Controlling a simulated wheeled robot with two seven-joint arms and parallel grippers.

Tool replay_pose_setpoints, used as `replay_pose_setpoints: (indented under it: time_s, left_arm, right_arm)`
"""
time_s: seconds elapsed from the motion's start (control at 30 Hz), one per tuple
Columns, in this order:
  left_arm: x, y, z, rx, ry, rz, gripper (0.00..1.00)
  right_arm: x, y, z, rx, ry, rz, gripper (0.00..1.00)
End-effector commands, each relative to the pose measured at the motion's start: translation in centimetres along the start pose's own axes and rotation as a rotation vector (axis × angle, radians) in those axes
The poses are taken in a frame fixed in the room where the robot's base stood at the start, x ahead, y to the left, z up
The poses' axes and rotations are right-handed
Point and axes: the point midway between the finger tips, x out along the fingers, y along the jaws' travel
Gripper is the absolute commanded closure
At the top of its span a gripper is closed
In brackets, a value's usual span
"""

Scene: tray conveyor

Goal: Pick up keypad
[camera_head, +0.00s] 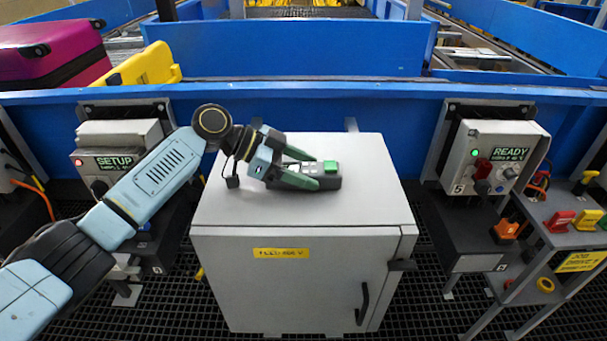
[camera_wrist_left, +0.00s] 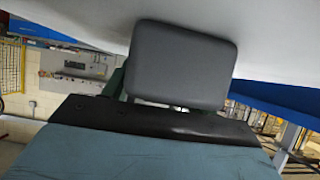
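The keypad (camera_head: 329,182) is a dark grey handheld block with a green part near its right end. It lies at the top of the grey cabinet (camera_head: 365,207) in the head view. My left gripper (camera_head: 317,172) reaches in from the left, with its green fingers along either side of the keypad. Whether the fingers press on it is unclear. In the left wrist view the grey end of a block, likely the keypad (camera_wrist_left: 182,65), fills the space before the palm and hides most of the fingers. My right gripper is not in view.
A blue conveyor wall (camera_head: 300,110) runs behind the cabinet. A SETUP control box (camera_head: 120,140) stands left and a READY box (camera_head: 492,155) right. A grey shelf (camera_head: 560,222) with coloured parts is at far right. The cabinet's top is clear right of the keypad.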

Motion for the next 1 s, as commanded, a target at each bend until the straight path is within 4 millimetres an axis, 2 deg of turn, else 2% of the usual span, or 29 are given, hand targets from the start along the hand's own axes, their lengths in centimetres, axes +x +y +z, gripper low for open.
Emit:
replay_pose_setpoints:
  time_s: [0.03, 0.3, 0.57, 0.67, 1.0]
  left_arm:
    - [0.0, 0.0, 0.0, 0.0, 0.0, 0.0, 0.49]
    - [-0.1, 0.0, -0.1, 0.001, 0.001, -0.001, 0.82]
    - [-0.3, 0.0, -0.5, 0.002, 0.002, -0.001, 0.82]
    - [-0.9, -0.1, -1.7, 0.004, 0.003, -0.002, 0.82]
    - [-4.1, 0.0, -7.5, 0.005, 0.003, -0.002, 0.82]
  right_arm:
    - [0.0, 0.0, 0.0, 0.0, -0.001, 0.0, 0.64]
    - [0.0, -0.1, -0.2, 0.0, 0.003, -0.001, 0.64]
    - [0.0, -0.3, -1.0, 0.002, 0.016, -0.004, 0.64]
    - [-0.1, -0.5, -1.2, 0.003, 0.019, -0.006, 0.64]
    - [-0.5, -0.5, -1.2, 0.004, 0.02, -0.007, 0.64]
